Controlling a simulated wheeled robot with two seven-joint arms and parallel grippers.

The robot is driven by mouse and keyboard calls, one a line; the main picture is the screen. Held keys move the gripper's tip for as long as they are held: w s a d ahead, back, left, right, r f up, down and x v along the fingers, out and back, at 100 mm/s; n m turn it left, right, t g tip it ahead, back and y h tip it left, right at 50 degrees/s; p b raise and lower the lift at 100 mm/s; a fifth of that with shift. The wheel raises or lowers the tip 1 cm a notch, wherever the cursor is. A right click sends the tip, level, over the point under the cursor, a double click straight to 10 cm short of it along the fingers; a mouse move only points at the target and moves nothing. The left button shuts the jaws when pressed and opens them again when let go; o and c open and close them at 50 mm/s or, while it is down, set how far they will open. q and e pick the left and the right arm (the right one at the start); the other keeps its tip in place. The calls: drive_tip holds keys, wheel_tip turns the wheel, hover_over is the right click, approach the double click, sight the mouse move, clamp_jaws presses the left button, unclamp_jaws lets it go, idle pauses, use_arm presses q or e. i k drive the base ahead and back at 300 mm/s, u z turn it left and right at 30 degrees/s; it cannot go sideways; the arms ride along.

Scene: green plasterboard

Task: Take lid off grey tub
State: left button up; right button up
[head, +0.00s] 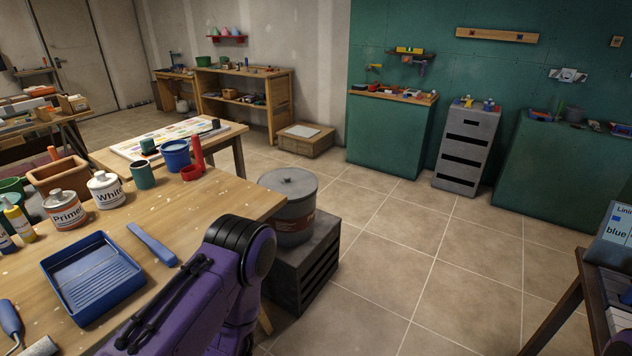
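The grey tub (293,222) stands upright on a dark slatted crate (306,270), just right of the wooden table. Its grey lid (288,181) sits on top and looks closed, with a small knob in the middle. A brown-red label shows partly on the tub's side. One of my purple arms rises from the bottom edge, and its dark joint is in front of the crate's left part. Neither of my grippers is in view.
The wooden table (205,222) holds a blue paint tray (92,275), a blue-handled tool (151,244), paint tins and a blue bucket (175,155). Tiled floor (420,265) right of the tub is clear. A dark table edge (562,305) stands at lower right.

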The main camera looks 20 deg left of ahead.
sight(294, 183)
drive_tip(key=i, duration=3.5)
drive_tip(key=u, duration=2)
